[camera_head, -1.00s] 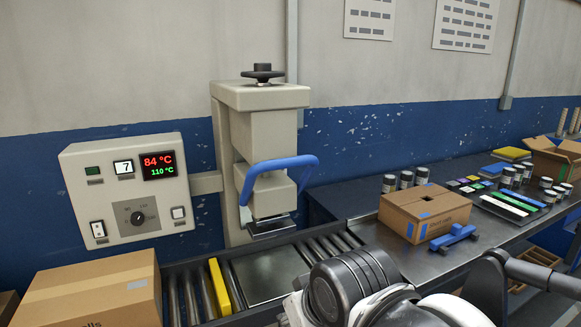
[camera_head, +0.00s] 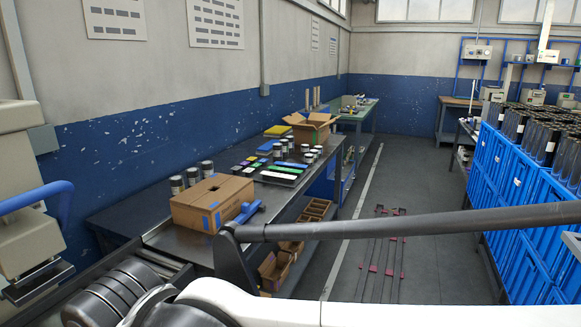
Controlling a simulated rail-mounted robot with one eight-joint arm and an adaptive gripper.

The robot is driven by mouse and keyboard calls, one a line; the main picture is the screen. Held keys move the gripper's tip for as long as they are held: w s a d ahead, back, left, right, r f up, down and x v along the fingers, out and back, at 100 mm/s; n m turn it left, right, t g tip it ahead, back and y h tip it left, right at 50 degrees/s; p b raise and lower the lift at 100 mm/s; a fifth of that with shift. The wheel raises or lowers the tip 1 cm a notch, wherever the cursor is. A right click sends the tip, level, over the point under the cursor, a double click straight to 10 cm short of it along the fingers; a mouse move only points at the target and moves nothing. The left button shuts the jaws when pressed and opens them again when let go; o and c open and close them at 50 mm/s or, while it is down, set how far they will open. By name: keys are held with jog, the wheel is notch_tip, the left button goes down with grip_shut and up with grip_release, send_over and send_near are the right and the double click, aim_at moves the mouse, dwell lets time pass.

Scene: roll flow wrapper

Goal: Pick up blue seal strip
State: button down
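A dark flat tray (camera_head: 272,178) with several coloured strips lies on the long metal bench, behind the cardboard box. My gripper is out of view; only links of my arm cross the lower part of the picture.
A cardboard box (camera_head: 196,213) and a blue tool (camera_head: 248,211) stand on the near bench. Dark jars (camera_head: 192,176) stand behind the box. An open carton (camera_head: 309,133) stands farther back. Blue crates (camera_head: 527,190) line the right; the floor aisle (camera_head: 350,220) is between.

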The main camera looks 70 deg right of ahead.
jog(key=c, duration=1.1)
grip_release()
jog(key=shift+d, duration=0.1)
